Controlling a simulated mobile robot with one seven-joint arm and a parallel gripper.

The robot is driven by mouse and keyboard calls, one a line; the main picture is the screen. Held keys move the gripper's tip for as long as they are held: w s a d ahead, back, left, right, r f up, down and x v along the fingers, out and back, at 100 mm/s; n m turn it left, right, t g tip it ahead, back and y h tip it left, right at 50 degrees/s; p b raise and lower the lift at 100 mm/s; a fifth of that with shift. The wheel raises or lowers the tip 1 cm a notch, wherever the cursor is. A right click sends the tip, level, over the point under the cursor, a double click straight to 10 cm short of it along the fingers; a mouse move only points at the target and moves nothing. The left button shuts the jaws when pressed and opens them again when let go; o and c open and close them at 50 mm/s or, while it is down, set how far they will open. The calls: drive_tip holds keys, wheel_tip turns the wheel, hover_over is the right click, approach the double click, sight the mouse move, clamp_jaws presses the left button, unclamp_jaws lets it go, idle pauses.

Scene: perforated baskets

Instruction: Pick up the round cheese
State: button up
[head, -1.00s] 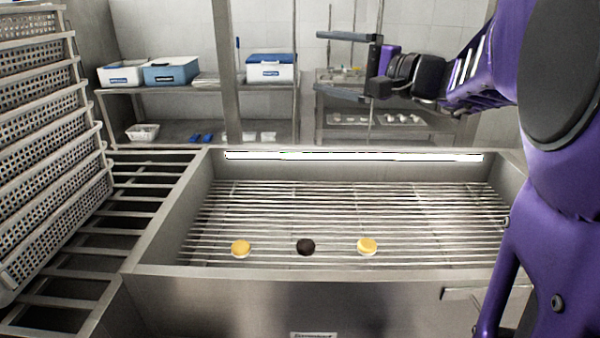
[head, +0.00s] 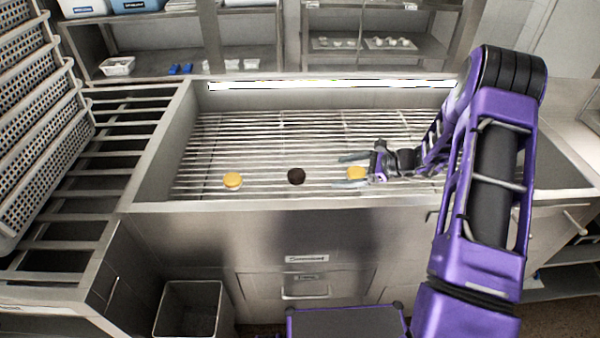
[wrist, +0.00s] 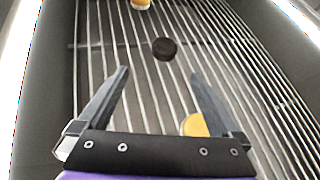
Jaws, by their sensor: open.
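Three small round pieces lie in a row on the wire rack. Two are yellow with pale undersides: the left one (head: 232,180) and the right one (head: 357,173). The middle one (head: 296,176) is dark brown or black. I cannot tell for sure which is the round cheese. My gripper (head: 343,171) is open and empty, pointing left over the right yellow piece. In the wrist view, this piece (wrist: 194,125) shows beside the right finger, which partly hides it. The dark piece (wrist: 164,49) lies past the fingertips, and the left yellow piece (wrist: 140,4) shows at the top edge.
The pieces lie inside a metal basin (head: 160,165) with raised walls and a wire rack (head: 270,135). Shelves (head: 250,50) stand behind. The rack's left and back areas are clear.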

sight(301, 174)
drive_tip(key=shift+s+d+f+m+t+y, duration=0.2)
drive_tip(key=shift+d+f+m, duration=0.1)
drive_tip(key=shift+f+m, duration=0.1)
drive_tip(key=shift+s+d+f+m+t+y, duration=0.1)
drive_tip(key=shift+d+f+m+y, duration=0.15)
drive_tip(key=shift+f+m, duration=0.15)
drive_tip(key=shift+f, duration=0.1)
drive_tip(key=shift+w+a+f, duration=0.15)
drive_tip(key=shift+a, duration=0.05)
drive_tip(key=x, duration=1.1)
drive_tip(key=shift+w, duration=0.1)
drive_tip(key=shift+w+r+x, duration=0.15)
drive_tip(key=shift+x, duration=0.8)
drive_tip(key=shift+w+r+x, duration=0.1)
drive_tip(key=shift+r+x, duration=0.05)
drive_tip(key=shift+x, duration=0.8)
drive_tip(key=shift+w+r+x, duration=0.15)
drive_tip(key=shift+x, duration=0.8)
drive_tip(key=c, duration=1.4)
